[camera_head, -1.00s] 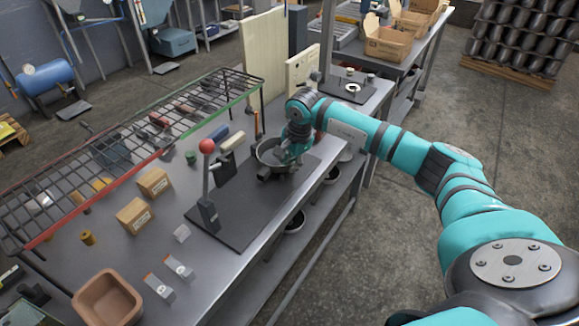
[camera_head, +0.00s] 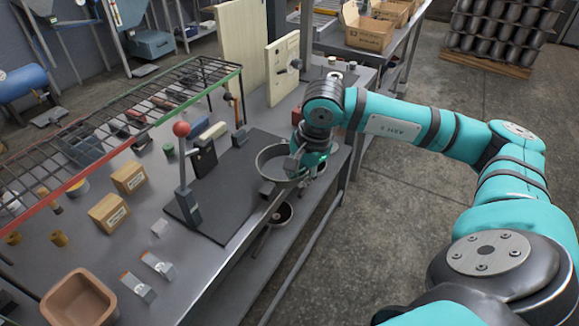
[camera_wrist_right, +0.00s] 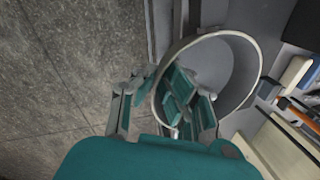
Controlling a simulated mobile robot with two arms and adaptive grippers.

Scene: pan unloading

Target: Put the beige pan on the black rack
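The pan (camera_head: 272,168) is round and looks grey, with a pale rim in the wrist view (camera_wrist_right: 241,82). It hangs over the front edge of the bench, apparently above the dark mat. My right gripper (camera_head: 306,163) is at the pan's right side. In the wrist view its fingers (camera_wrist_right: 163,106) straddle the pan's wall, one inside and one outside, and seem shut on it. The contact itself is partly hidden. The black rack (camera_head: 115,116) is a raised wire grid at the left, over the back of the bench, with red and green rails. My left gripper is not in view.
A lever with a red ball (camera_head: 182,160) stands on the dark mat (camera_head: 232,185) between pan and rack. Cardboard boxes (camera_head: 129,177), a brown bin (camera_head: 78,298) and small parts lie on the bench. Pale upright boards (camera_head: 283,68) stand behind. A bowl-like pan (camera_head: 281,213) is on the lower shelf.

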